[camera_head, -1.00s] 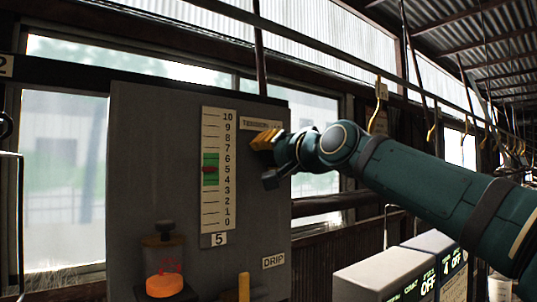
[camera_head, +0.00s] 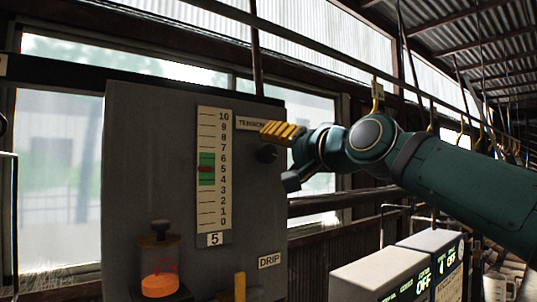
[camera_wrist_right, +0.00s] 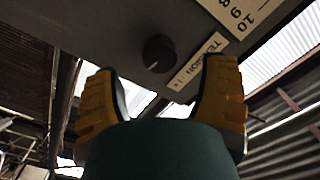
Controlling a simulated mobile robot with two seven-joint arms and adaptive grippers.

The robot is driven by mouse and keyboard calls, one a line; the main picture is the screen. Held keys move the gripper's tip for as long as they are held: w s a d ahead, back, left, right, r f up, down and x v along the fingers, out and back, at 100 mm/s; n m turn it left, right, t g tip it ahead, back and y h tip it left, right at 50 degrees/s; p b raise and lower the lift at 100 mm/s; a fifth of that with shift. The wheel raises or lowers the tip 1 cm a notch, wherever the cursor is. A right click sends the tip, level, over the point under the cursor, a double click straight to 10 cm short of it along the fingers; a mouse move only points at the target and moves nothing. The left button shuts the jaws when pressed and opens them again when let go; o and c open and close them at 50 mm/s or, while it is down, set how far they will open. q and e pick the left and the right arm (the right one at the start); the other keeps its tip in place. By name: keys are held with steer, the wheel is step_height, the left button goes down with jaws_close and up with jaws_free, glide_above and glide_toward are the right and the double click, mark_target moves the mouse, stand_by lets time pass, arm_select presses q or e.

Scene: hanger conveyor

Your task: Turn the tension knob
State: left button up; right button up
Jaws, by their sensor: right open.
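The tension knob (camera_head: 267,153) is a small dark round knob on the grey panel, below the TENSION label (camera_head: 251,124). In the right wrist view the knob (camera_wrist_right: 158,53) shows a pale mark on its face. My right gripper (camera_head: 284,157) is open and empty, at the panel's right edge beside the knob. In the wrist view its two yellow-padded fingers are spread either side of the knob, which sits just beyond the fingertips. The gauge (camera_head: 214,168) runs from 0 to 10, with a red pointer in its green band near 5. My left gripper is not in view.
A plate reading 5 (camera_head: 214,239) sits below the gauge. An orange-filled jar (camera_head: 159,268) and a yellow lever (camera_head: 240,286) are low on the panel, near a DRIP label (camera_head: 270,260). Grey control boxes (camera_head: 385,270) stand at lower right, below my arm.

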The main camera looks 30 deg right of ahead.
steer(key=s, duration=0.6)
steer(key=shift+s+d, duration=0.2)
steer(key=shift+d, duration=0.05)
stand_by(0.3)
